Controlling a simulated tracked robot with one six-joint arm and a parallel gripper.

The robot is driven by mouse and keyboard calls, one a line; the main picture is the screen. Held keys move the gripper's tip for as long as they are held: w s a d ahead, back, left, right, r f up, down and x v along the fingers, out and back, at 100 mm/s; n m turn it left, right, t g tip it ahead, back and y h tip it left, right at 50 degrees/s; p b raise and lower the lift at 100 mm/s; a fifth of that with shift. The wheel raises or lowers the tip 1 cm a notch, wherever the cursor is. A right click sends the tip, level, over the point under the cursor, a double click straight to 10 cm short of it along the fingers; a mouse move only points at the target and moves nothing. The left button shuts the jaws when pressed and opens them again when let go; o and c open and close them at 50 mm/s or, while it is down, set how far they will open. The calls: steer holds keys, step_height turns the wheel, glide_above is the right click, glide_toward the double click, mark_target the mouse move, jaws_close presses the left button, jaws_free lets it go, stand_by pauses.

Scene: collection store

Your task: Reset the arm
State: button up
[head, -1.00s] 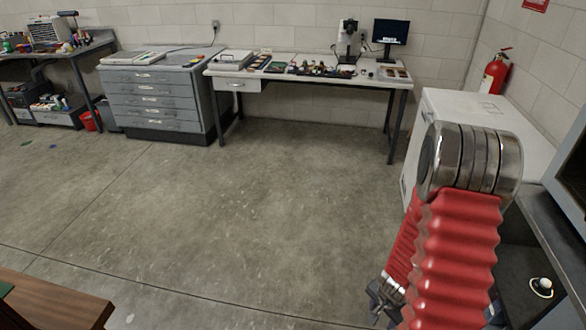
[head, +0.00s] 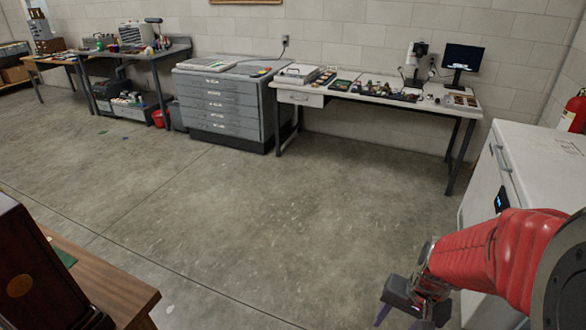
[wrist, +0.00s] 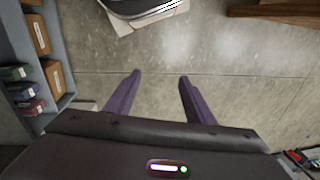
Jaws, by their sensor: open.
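My red-sleeved arm (head: 490,258) comes in from the right edge of the head view and reaches down and left. My gripper (head: 400,318) is at the bottom of that view, cut off by the frame edge. In the wrist view, my gripper (wrist: 160,78) shows two purple fingers spread well apart. Nothing is between them; bare concrete floor shows in the gap.
A wooden table (head: 110,280) with a dark case (head: 30,275) stands at lower left. A white cabinet (head: 535,165) is close on the right. A workbench (head: 380,98) and drawer chest (head: 215,108) line the wall. The middle floor is clear.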

steer(key=s+a+r+n+t, duration=0.1)
steer(key=s+a+r+n, duration=0.1)
steer(key=r, duration=0.4)
steer(key=s+a+r+n+t, duration=0.1)
steer(key=a+r+t, duration=0.1)
steer(key=r, duration=0.5)
steer(key=s+a+r+n+t+h, duration=0.1)
steer(key=s+a+r+n, duration=0.1)
steer(key=r, duration=0.5)
steer(key=shift+s+a+r+n+t, duration=0.25)
steer(key=shift+s+a+n+t, duration=0.05)
steer(key=shift+a, duration=0.55)
steer(key=shift+c, duration=0.4)
